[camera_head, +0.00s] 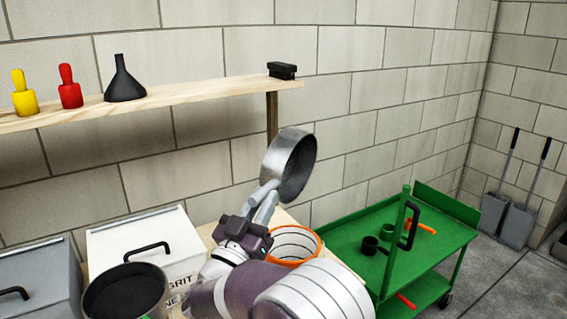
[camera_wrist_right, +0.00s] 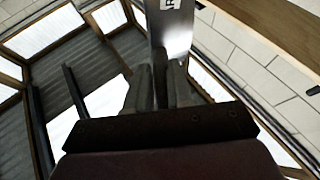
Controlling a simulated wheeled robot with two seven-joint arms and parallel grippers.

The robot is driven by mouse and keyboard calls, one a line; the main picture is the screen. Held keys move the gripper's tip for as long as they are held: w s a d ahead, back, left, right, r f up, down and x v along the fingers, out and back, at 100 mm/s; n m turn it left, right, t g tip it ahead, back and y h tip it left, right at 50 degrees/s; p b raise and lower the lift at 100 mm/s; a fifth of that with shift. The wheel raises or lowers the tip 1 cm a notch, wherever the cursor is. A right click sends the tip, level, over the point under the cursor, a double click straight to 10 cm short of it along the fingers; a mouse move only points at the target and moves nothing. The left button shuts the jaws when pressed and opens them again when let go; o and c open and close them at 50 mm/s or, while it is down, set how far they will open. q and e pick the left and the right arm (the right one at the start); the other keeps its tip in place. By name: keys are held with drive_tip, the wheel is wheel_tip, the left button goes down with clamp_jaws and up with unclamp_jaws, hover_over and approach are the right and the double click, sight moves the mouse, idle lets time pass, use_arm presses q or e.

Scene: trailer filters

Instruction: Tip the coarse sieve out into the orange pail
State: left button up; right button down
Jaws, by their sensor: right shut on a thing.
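The silver sieve (camera_head: 272,158) is in the air, tilted steeply onto its side with its dark inside facing right. My right gripper (camera_head: 265,197) is shut on it at its lower left edge. In the right wrist view the fingers (camera_wrist_right: 160,85) close on a grey metal part of the sieve (camera_wrist_right: 171,28) with a partly cut-off label. The orange pail (camera_head: 318,241) stands below and slightly right of the sieve, with an orange rim and pale ringed inside. My right arm hides its lower front. No material is seen falling. My left gripper is not in view.
A white lidded grit bin (camera_head: 178,262) and a dark round vessel (camera_head: 126,292) stand at left. A wooden shelf (camera_head: 185,92) above holds a funnel (camera_head: 124,82) and small tools.

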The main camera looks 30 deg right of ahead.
sight(262, 190)
wheel_tip(262, 190, up, 3)
drive_tip(key=n+t+y+p, duration=0.1)
drive_tip(key=n+y+p, duration=0.1)
drive_tip(key=n+p, duration=0.2)
drive_tip(key=n+t+y+p, duration=0.1)
drive_tip(key=n+y+p, duration=0.1)
drive_tip(key=n+p, duration=0.3)
drive_tip(key=n+t+y+p, duration=0.1)
drive_tip(key=n+p, duration=0.3)
drive_tip(key=p, duration=0.4)
drive_tip(key=shift+f+n+y, duration=0.1)
drive_tip(key=shift+n+y, duration=0.2)
drive_tip(key=shift+y, duration=0.4)
drive_tip(key=n+g+y+p, duration=0.1)
drive_tip(key=n+p, duration=0.2)
drive_tip(key=p, duration=0.2)
drive_tip(key=r+n+y+p, duration=0.1)
drive_tip(key=n+p, duration=0.2)
drive_tip(key=p, duration=0.3)
drive_tip(key=n+g+y+p, duration=0.1)
drive_tip(key=n+p, duration=0.2)
drive_tip(key=p, duration=0.3)
drive_tip(key=shift+r+g, duration=0.3)
drive_tip(key=shift+r, duration=0.1)
drive_tip(key=shift+f+n, duration=0.15)
drive_tip(key=shift+n, duration=0.15)
drive_tip(key=shift+f, duration=0.15)
